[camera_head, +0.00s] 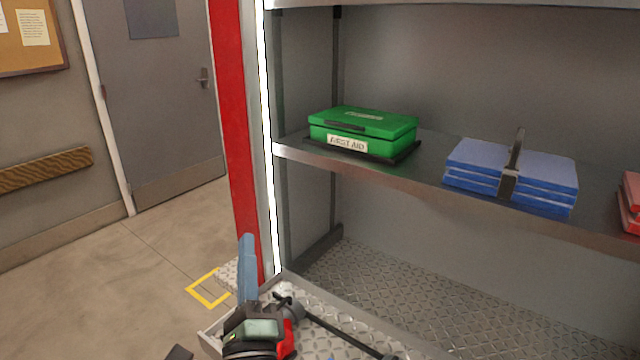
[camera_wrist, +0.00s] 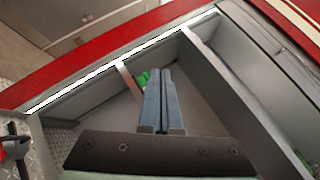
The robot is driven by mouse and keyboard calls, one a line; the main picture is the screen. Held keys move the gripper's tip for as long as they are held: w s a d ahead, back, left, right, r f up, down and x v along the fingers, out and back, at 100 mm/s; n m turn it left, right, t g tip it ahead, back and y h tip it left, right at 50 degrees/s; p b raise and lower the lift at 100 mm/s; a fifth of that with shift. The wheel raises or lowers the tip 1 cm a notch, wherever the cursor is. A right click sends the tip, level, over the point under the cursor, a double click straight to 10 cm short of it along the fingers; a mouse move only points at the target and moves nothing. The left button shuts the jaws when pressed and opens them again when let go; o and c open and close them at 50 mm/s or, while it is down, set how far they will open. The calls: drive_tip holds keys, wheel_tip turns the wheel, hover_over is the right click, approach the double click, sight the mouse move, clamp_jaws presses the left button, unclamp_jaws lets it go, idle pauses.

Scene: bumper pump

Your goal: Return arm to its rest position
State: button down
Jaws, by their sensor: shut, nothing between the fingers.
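My gripper (camera_head: 246,240) points upward in the lower middle of the head view, in front of the shelf's left post. Its two blue-grey fingers are together in the wrist view (camera_wrist: 160,72), with nothing between them. It touches nothing that I can see. My arm below it is mostly cut off by the lower edge of the head view.
A green first aid box (camera_head: 362,132) and strapped blue packs (camera_head: 512,172) lie on the grey shelf (camera_head: 430,172). Something red (camera_head: 630,205) is at the right edge. A tread-plate tray (camera_head: 330,310) with a black-handled tool (camera_head: 335,328) is below.

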drive_tip(key=s+d+r+n+t+y+p, duration=0.15)
drive_tip(key=s+r+n, duration=0.25)
drive_tip(key=r+n, duration=0.65)
drive_tip(key=s+d+r+n+t+y+p, duration=0.1)
drive_tip(key=s+r+n+y+p, duration=0.35)
drive_tip(key=r, duration=1.15)
drive_tip(key=s+d+r+n+t+h, duration=0.2)
drive_tip(key=s+d+r+n+h, duration=0.4)
drive_tip(key=r+h, duration=0.4)
wheel_tip(320, 180, up, 2)
drive_tip(key=shift+s+d+r+n, duration=0.1)
drive_tip(key=shift+s+d+n, duration=0.2)
drive_tip(key=shift+s+d, duration=0.65)
drive_tip(key=shift+a+t, duration=0.1)
drive_tip(key=shift+t, duration=0.15)
